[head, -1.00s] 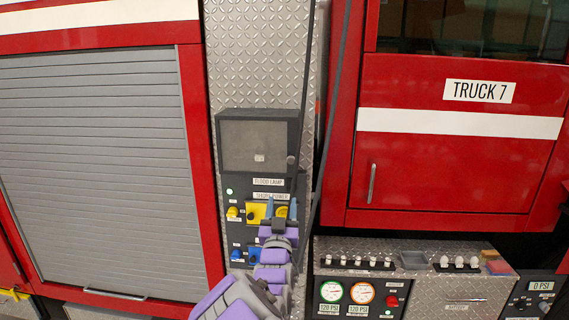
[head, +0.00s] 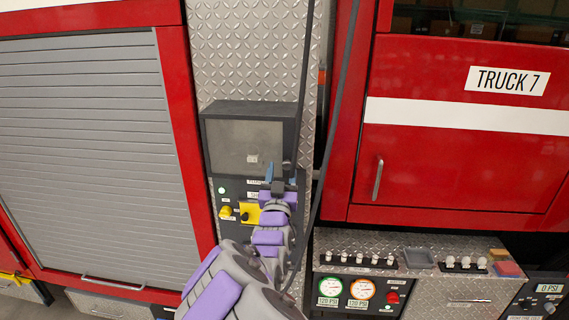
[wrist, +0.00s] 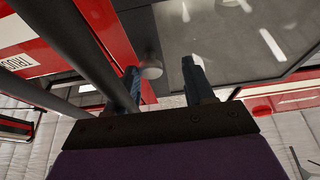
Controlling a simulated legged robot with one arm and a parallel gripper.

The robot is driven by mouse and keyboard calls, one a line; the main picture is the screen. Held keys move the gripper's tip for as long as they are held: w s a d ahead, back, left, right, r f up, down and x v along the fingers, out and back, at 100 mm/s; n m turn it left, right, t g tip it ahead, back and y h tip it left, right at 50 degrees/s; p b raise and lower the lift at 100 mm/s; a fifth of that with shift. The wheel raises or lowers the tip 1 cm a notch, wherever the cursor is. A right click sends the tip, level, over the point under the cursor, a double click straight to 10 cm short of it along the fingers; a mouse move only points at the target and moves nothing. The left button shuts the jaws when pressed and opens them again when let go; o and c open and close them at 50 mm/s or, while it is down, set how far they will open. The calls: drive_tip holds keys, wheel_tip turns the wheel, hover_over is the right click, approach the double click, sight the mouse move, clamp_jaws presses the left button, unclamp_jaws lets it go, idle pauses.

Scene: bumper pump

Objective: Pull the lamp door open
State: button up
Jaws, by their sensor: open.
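The flood lamp box (head: 248,109) has a dark frame and a grey glazed door (head: 235,145), which looks shut. My gripper (head: 278,173) is at the door's lower right corner. It is open, with nothing between its fingers that I can make out in the head view. In the wrist view my two fingers (wrist: 164,78) stand apart before the box. A small round knob-like piece (wrist: 152,68) shows just beyond the left finger. The glass (wrist: 225,30) lies beyond the right finger. I cannot tell whether a finger touches the door.
Dark hoses (head: 334,130) hang just right of the lamp. A grey roller shutter (head: 85,150) is at the left, and a red cabinet door (head: 430,175) at the right. Gauges (head: 328,288) sit lower right.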

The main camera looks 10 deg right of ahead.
drive_tip(key=shift+d, duration=0.8)
drive_tip(key=shift+c, duration=0.4)
drive_tip(key=c, duration=0.3)
drive_tip(key=shift+a, duration=0.4)
drive_tip(key=c, duration=0.5)
drive_tip(key=shift+d, duration=0.2)
clamp_jaws()
